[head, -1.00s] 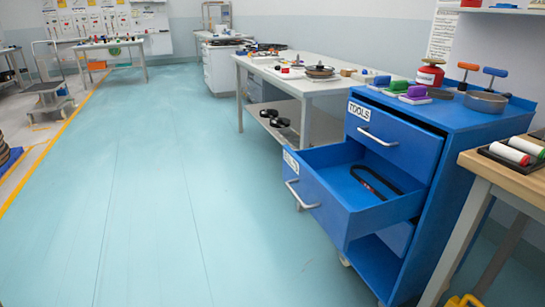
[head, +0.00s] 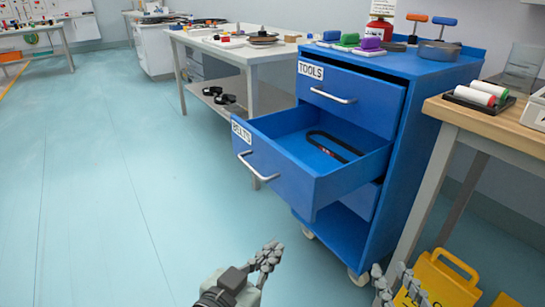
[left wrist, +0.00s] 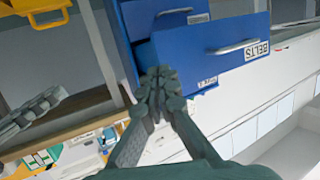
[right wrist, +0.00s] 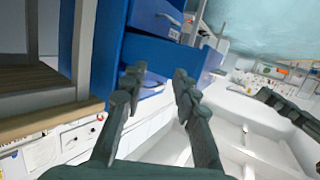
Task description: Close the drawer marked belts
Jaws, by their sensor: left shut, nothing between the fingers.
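The blue belts drawer (head: 268,160) is pulled well out of the blue cabinet (head: 427,110), below the tools drawer (head: 350,98). A black belt loop (head: 334,147) lies in it. Its front has a silver handle (head: 258,168) and a BELTS label, which also shows in the left wrist view (left wrist: 257,51). My left gripper (head: 270,252) is shut and empty, low in front of the drawer and apart from it. My right gripper (head: 391,272) is open and empty, lower right near the cabinet's base; its parted fingers show in the right wrist view (right wrist: 157,84).
A wood-topped bench (head: 497,124) stands close to the cabinet's right. A grey table (head: 250,53) stands behind the drawer. The floor to the left is clear.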

